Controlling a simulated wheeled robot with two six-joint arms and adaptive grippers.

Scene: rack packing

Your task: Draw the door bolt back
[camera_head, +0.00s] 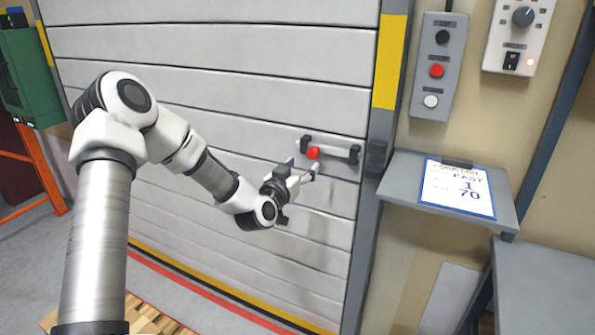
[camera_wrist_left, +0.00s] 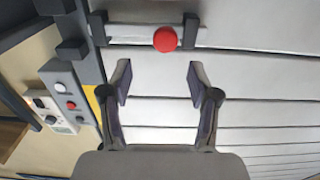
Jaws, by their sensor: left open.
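The door bolt (camera_head: 335,151) is a pale bar in dark brackets on the grey slatted door, with a red knob (camera_head: 313,153) near its left end in the head view. In the left wrist view the red knob (camera_wrist_left: 165,39) lies ahead of the fingertips, roughly midway between them, and the bolt bar (camera_wrist_left: 135,34) runs across the top. A dark catch (camera_head: 376,157) sits on the door frame to the right of the bolt. My left gripper (camera_head: 302,169) is open and empty, close to the knob, with the knob apart from both fingers. My right gripper is not in view.
A grey shelf (camera_head: 400,188) with a printed sheet (camera_head: 457,188) juts out right of the door frame. Above it hang a button box (camera_head: 437,66) and a dial panel (camera_head: 519,35). A green cabinet (camera_head: 25,75) stands at far left, and a wooden pallet (camera_head: 150,318) lies below.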

